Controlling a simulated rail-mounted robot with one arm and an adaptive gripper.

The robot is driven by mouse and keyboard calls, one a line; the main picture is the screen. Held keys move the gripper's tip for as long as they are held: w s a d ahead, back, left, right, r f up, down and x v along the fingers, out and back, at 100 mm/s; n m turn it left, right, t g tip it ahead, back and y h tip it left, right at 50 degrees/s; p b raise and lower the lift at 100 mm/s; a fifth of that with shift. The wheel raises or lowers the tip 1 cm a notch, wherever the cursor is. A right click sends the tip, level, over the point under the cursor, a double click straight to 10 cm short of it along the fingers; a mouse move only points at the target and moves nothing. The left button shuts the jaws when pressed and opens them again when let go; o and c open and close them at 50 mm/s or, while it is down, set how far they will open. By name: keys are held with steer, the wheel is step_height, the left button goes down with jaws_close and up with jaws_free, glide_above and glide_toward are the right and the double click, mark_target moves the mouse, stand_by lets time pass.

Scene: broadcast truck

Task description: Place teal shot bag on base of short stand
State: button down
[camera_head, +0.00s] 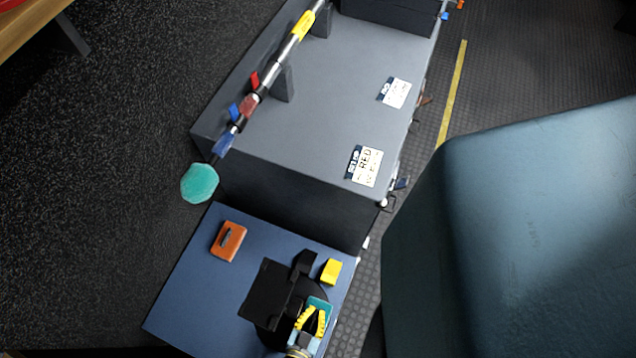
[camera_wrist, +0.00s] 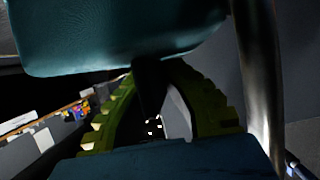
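The teal shot bag (camera_head: 321,303) is at my gripper in the head view. In the wrist view the bag (camera_wrist: 120,35) fills the top, with a black strap or handle (camera_wrist: 150,85) between my fingers. My gripper (camera_head: 311,319), with yellow ribbed fingers, appears shut on that strap; the fingers also show in the wrist view (camera_wrist: 160,68). The short stand (camera_head: 268,289) shows as a black flat top over a dark round base (camera_head: 290,332) on a blue case. The bag overlaps the base's right side in the head view; whether it touches is unclear. A grey pole (camera_wrist: 258,80) rises close by on the right.
The blue case top (camera_head: 190,297) also holds an orange item (camera_head: 229,241) and a yellow block (camera_head: 331,271). A larger grey case (camera_head: 330,80) stands behind, with a long pole and teal end (camera_head: 199,183) at its left. A blue-grey bulk (camera_head: 520,230) lies right.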

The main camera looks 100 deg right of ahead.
mark_target(309, 330)
steer(key=shift+s+d+f+b, duration=0.1)
steer(key=shift+f+b, duration=0.3)
steer(key=shift+f, duration=1)
steer(key=c, duration=1.2)
jaws_free()
steer(key=shift+c, duration=0.2)
steer(key=shift+p+v, duration=0.5)
steer(key=shift+v, duration=2.4)
steer(key=shift+d, duration=0.1)
